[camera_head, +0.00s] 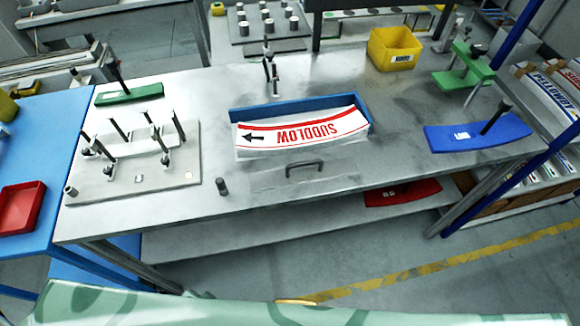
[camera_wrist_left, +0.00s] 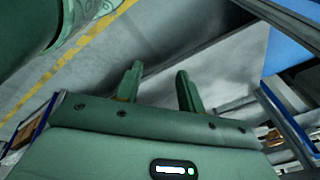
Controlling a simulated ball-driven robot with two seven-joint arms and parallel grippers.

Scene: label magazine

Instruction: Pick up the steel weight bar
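A flat grey steel piece with a dark arched handle (camera_head: 304,168) lies on the steel table just in front of the label magazine; I take it for the steel weight bar. Its edges blend into the tabletop. The blue-walled magazine (camera_head: 238,115) holds a stack of curved white and red labels (camera_head: 300,131) reading SUDLOW, upside down. My left gripper (camera_wrist_left: 160,88) shows in the left wrist view with its two green fingers apart and nothing between them. It is away from the bar, with floor and steel surfaces beyond it. Neither gripper shows in the head view.
On the steel table (camera_head: 400,168), a fixture plate with several clamps (camera_head: 122,190) stands left. A blue curved plate with a post (camera_head: 475,137) lies right. A yellow bin (camera_head: 393,48) and green clamp (camera_head: 463,72) stand behind. A red piece (camera_head: 402,192) is on the lower shelf.

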